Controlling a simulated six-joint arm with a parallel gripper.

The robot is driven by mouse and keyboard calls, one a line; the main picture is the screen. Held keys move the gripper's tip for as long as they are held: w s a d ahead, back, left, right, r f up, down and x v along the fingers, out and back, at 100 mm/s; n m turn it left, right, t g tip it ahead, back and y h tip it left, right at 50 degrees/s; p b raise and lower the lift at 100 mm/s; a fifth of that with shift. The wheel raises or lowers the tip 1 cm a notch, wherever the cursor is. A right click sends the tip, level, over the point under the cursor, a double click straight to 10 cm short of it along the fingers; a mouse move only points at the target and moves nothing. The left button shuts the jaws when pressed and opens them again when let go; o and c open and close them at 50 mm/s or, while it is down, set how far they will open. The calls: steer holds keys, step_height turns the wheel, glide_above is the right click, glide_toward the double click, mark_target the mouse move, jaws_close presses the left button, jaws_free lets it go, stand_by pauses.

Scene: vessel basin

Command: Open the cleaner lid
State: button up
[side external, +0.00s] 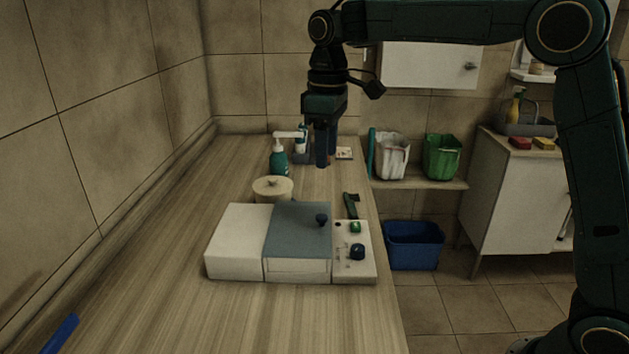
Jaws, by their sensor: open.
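The cleaner (235,243) is a white box-shaped device on the wooden counter. Its blue-grey lid (297,228) lies flat and closed over the middle section, with a small dark knob (321,219) near its right side. A control panel (343,268) on the right carries a green button (355,227) and a dark dial (357,252). My gripper (322,160) points down in the air, above and behind the cleaner in this view. It is open and holds nothing visible. It is clear of the lid knob.
A round beige container (272,189) stands just behind the cleaner. A blue object (61,334) lies front left. The left counter (150,255) is clear.

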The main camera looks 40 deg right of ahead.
mark_target(322, 216)
steer(key=shift+w+a+f, duration=0.1)
steer(key=shift+w+f, duration=0.1)
steer(key=shift+w, duration=0.15)
steer(key=shift+f, duration=0.15)
step_height(322, 216, down, 14)
steer(key=shift+r, duration=0.2)
stand_by(0.4)
jaws_close()
